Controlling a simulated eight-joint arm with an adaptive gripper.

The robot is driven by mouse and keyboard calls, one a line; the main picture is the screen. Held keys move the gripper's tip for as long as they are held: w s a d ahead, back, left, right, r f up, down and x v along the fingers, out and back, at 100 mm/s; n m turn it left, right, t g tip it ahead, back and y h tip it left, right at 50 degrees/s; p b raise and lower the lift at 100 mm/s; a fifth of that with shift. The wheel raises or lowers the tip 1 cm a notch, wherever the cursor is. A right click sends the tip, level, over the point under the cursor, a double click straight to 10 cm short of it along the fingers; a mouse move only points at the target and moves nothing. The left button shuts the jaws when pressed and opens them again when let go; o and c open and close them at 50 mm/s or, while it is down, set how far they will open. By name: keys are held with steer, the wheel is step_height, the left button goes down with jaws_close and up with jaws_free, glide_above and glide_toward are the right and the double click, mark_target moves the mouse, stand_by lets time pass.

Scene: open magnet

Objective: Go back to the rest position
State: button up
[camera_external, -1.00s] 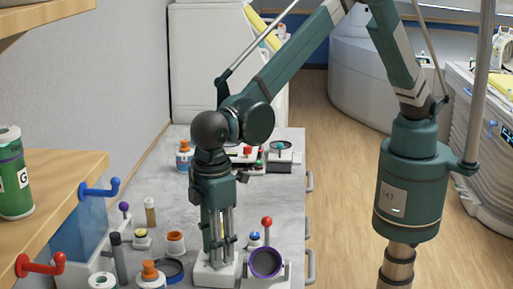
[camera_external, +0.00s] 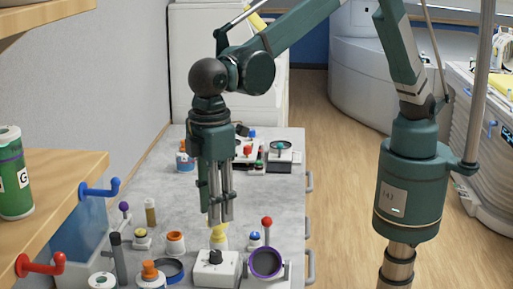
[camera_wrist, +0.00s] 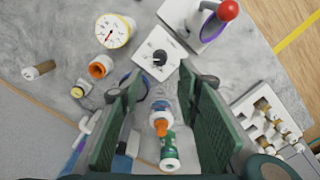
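My gripper (camera_external: 221,217) hangs pointing down above the grey worktop (camera_external: 205,180), over a white box with a black knob (camera_external: 215,262). A clear gap separates its fingertips from the box. In the wrist view, the two green finger pads of my gripper (camera_wrist: 165,105) are apart, with nothing held between them. The white knob box (camera_wrist: 157,48) lies beyond the fingertips there. The arm is bent, with its dark ball-shaped wrist joint above the gripper.
A red-ball lever (camera_external: 267,222) with a purple-ringed cup stands right of the box. A yellow-rimmed gauge (camera_wrist: 115,31), orange-topped jars (camera_external: 175,242) and several small containers crowd the left.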

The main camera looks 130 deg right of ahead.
steer(key=shift+r, duration=0.25)
steer(key=shift+s+r, duration=0.1)
steer(key=s+d+r+t+b, duration=0.1)
steer(key=s+d+r+t, duration=0.1)
steer(key=s+r, duration=0.8)
steer(key=s+d+r+t+b, duration=0.15)
steer(key=s+r, duration=0.25)
steer(key=s, duration=1.1)
steer(key=s+d+f+t, duration=0.1)
steer(key=s+f, duration=0.2)
steer(key=s, duration=0.6)
steer(key=s+f+t+b, duration=0.1)
steer(key=s+f, duration=0.2)
steer(key=s, duration=0.7)
steer(key=s+d+f+n+t, duration=0.1)
steer(key=s+f, duration=0.2)
steer(key=s, duration=0.6)
steer(key=shift+s+d+t, duration=0.3)
steer(key=shift+s+t, duration=0.05)
steer(key=shift+s, duration=0.05)
